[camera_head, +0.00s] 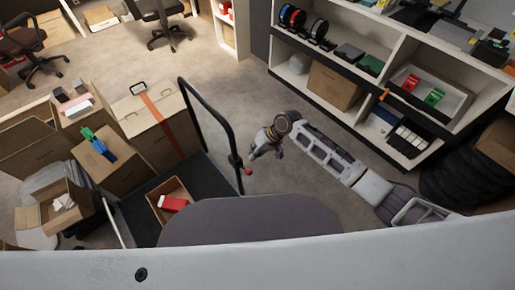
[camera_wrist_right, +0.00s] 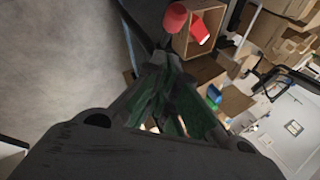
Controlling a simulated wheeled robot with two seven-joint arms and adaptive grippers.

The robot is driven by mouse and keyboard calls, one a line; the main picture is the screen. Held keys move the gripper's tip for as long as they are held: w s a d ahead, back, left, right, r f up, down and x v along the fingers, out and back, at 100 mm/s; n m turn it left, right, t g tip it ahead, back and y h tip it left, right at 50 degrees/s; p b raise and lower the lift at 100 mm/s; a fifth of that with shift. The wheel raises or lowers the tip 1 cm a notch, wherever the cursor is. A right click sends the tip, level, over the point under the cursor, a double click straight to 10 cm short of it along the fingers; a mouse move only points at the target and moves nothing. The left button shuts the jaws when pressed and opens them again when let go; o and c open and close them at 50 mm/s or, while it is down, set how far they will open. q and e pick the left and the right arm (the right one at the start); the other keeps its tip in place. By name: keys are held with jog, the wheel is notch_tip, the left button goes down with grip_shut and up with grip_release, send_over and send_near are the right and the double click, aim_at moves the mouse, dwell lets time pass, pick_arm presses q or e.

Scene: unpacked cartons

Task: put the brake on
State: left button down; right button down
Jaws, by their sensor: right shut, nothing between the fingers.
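A platform cart with a dark deck (camera_head: 140,212) and a black push handle (camera_head: 212,112) stands left of centre in the head view. A small red knob (camera_head: 248,171) sits low beside the handle's near upright; I take it as the brake's knob. In the right wrist view the red knob (camera_wrist_right: 175,18) shows at the top, just beyond the fingertips. My right gripper (camera_head: 252,156) is shut and empty, close above the knob; I cannot tell whether it touches. Its dark fingers fill the middle of the wrist view (camera_wrist_right: 163,68). My left gripper is out of view.
An open carton (camera_head: 170,196) with a red box (camera_head: 174,203) rests on the deck. Several cartons (camera_head: 155,120) stand behind and left of it. A shelf unit (camera_head: 345,110) stands at the right. The floor (camera_head: 240,95) between cart and shelf is clear.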

aim_at(245, 169)
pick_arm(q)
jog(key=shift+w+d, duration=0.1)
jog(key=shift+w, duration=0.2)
pick_arm(e)
jog(key=shift+s+a+f, duration=0.2)
jog(key=shift+s+f, duration=0.35)
jog(key=shift+s, duration=0.05)
jog(key=shift+s+a+f, duration=0.15)
jog(key=shift+s+f, duration=0.4)
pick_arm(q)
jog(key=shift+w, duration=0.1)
